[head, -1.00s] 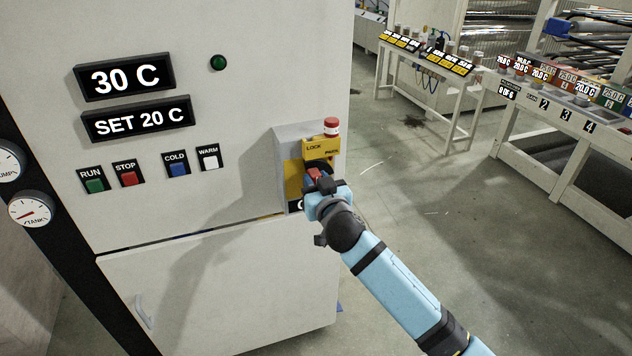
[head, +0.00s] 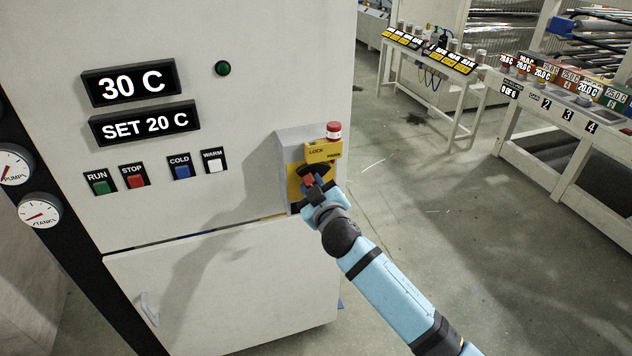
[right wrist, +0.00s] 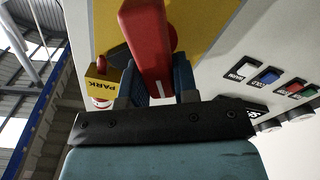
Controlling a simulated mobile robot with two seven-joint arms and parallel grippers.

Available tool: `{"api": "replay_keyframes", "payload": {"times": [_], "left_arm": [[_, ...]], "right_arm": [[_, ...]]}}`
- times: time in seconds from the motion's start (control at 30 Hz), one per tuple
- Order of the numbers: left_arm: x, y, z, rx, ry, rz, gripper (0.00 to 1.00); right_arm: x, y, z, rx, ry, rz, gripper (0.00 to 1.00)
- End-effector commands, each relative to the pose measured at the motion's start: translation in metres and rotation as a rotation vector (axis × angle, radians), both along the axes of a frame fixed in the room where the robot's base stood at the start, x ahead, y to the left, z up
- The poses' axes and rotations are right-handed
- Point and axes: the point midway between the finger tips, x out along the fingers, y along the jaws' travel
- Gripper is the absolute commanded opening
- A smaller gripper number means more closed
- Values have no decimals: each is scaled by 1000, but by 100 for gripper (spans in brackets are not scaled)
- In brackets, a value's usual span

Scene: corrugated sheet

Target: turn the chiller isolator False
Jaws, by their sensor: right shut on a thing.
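The chiller isolator is a grey box (head: 285,147) with a yellow face on the cabinet's right side, with a red handle (head: 309,180) in front. My right gripper (head: 313,188) is at the isolator, shut on the red handle. In the right wrist view the red handle (right wrist: 146,45) runs between the two fingers (right wrist: 157,88), with a white mark at its near end. Part of the isolator's face is hidden behind my gripper. My left gripper is in neither view.
The cabinet carries displays reading 30 C (head: 129,83) and SET 20 C (head: 145,123), several push buttons and a green lamp (head: 223,68). A red-topped lock labelled LOCK PARK (head: 324,150) sits above the handle. Open floor (head: 420,200) lies to the right.

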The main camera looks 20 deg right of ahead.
Motion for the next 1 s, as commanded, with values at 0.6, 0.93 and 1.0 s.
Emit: {"api": "replay_keyframes", "payload": {"times": [0.6, 0.93, 1.0], "left_arm": [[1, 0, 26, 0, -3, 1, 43], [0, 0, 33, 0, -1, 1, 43], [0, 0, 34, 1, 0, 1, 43]], "right_arm": [[0, 9, -7, -588, -20, 0, 4], [0, 11, -13, -854, -30, 1, 4], [0, 11, -14, -897, -31, 1, 4]]}}
